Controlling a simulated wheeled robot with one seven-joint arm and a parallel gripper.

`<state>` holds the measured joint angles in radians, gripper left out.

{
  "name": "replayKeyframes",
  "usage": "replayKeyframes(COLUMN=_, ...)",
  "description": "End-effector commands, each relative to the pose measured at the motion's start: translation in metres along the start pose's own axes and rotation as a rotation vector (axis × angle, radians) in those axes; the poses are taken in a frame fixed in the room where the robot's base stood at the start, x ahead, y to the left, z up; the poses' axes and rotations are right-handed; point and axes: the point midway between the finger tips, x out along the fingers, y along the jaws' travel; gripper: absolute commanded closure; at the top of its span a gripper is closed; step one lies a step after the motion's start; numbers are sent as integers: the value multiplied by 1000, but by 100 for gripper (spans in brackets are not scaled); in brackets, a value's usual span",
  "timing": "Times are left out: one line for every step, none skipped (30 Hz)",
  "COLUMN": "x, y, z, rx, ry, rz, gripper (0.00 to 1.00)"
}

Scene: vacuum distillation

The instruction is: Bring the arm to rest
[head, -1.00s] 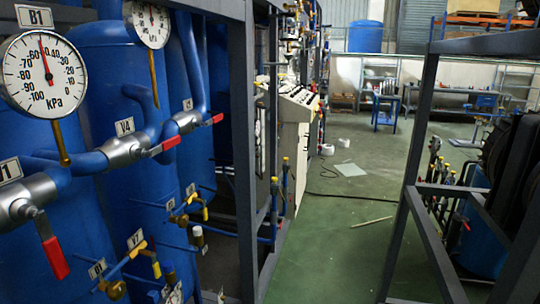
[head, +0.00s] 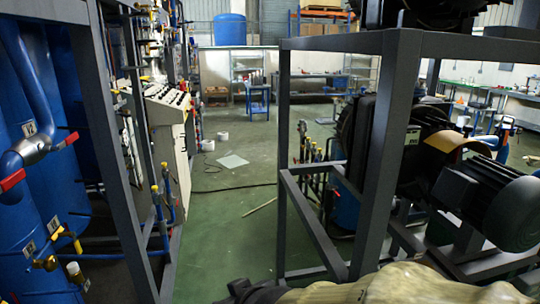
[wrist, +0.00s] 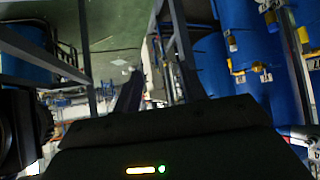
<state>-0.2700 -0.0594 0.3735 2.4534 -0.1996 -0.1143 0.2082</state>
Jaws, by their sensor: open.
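My arm, in a beige cover, reaches in along the bottom edge of the head view, right of centre. Its dark end with my gripper (head: 252,292) is at the bottom, low over the green floor and left of the right-hand frame's post. The wrist view shows the dark housing of my gripper (wrist: 165,140) with a yellow and a green light. Nothing is seen held.
A grey frame (head: 385,150) with a motor (head: 495,205) stands close on the right. Blue tanks (head: 60,120) with red-handled valves and a control panel (head: 168,125) line the left. The green floor aisle (head: 225,225) between them is open.

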Motion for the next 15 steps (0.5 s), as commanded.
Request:
replayKeyframes(x=-3, y=30, z=13, rx=50, ry=-60, rz=59, gripper=58)
replayKeyframes(x=-5, y=46, z=22, rx=79, ry=-96, rz=90, gripper=58)
replayKeyframes(x=-9, y=66, z=36, rx=120, ry=-147, rz=130, gripper=58)
replayKeyframes(x=-13, y=81, z=46, rx=151, ry=-184, rz=157, gripper=58)
replayKeyframes(x=-17, y=95, z=57, rx=185, ry=-223, rz=185, gripper=58)
replayKeyframes(x=-24, y=113, z=74, rx=233, ry=-278, rz=219, gripper=58)
replayKeyframes(x=-31, y=125, z=86, rx=271, ry=-319, rz=242, gripper=58)
replayKeyframes(x=-38, y=136, z=98, rx=310, ry=-359, rz=264, gripper=58)
replayKeyframes(x=-48, y=148, z=115, rx=362, ry=-411, rz=289, gripper=58)
replayKeyframes(x=-55, y=156, z=126, rx=400, ry=-449, rz=305, gripper=58)
replayKeyframes(x=-62, y=162, z=138, rx=437, ry=-483, rz=317, gripper=58)
replayKeyframes(x=-71, y=168, z=150, rx=480, ry=-522, rz=329, gripper=58)
replayKeyframes(x=-76, y=171, z=158, rx=507, ry=-547, rz=335, gripper=58)
replayKeyframes(x=-80, y=174, z=164, rx=530, ry=-566, rz=339, gripper=58)
replayKeyframes(x=-85, y=175, z=171, rx=553, ry=-587, rz=343, gripper=58)
